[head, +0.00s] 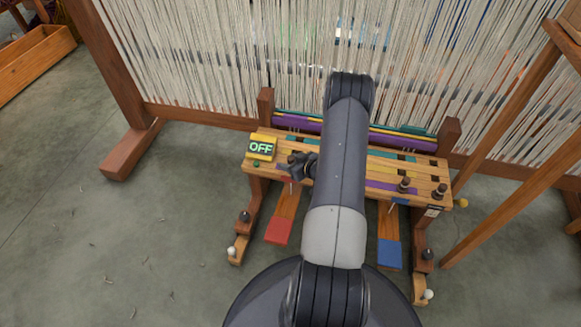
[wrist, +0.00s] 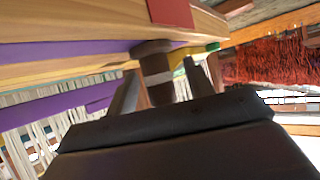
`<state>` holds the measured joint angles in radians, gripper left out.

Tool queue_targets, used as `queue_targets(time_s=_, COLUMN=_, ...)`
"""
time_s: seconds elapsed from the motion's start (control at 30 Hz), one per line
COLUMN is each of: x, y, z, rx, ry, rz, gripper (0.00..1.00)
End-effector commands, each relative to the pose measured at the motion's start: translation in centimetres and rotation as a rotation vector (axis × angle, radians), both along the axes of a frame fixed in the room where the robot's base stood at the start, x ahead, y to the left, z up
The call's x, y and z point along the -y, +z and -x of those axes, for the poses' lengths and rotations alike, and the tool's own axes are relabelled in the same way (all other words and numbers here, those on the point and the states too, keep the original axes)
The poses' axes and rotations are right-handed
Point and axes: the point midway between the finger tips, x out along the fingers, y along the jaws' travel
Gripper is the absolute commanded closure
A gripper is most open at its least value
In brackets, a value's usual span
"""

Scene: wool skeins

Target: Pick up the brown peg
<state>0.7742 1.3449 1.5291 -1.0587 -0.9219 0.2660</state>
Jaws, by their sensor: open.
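In the wrist view a brown peg (wrist: 155,65) with a pale band stands against the wooden bench, which fills the top of that picture. My gripper (wrist: 160,85) is open, with one finger on each side of the peg. I cannot tell whether either finger touches it. In the head view my gripper (head: 297,164) is at the left part of the wooden bench (head: 428,172), just right of the OFF display. The peg cannot be made out there behind the gripper and arm.
The OFF display (head: 261,148) sits close to my gripper. Two dark pegs (head: 404,185) (head: 440,190) stand at the bench's right end. A loom with pale threads (head: 200,60) rises behind. Red (head: 279,230) and blue (head: 389,253) pedals lie below.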

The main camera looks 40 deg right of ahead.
Motion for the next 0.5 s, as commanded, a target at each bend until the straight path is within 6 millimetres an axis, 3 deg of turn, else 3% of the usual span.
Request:
queue_targets(time_s=0.13, x=-0.3, y=-1.1, z=-1.6, rx=0.0, ry=0.001, rz=0.0, gripper=0.5)
queue_targets(time_s=0.37, x=-0.2, y=-1.0, z=-1.8, rx=0.0, ry=0.0, rz=0.0, gripper=0.51)
queue_targets(time_s=0.5, x=-0.2, y=-1.0, z=-1.7, rx=0.0, ry=0.0, rz=0.0, gripper=0.62)
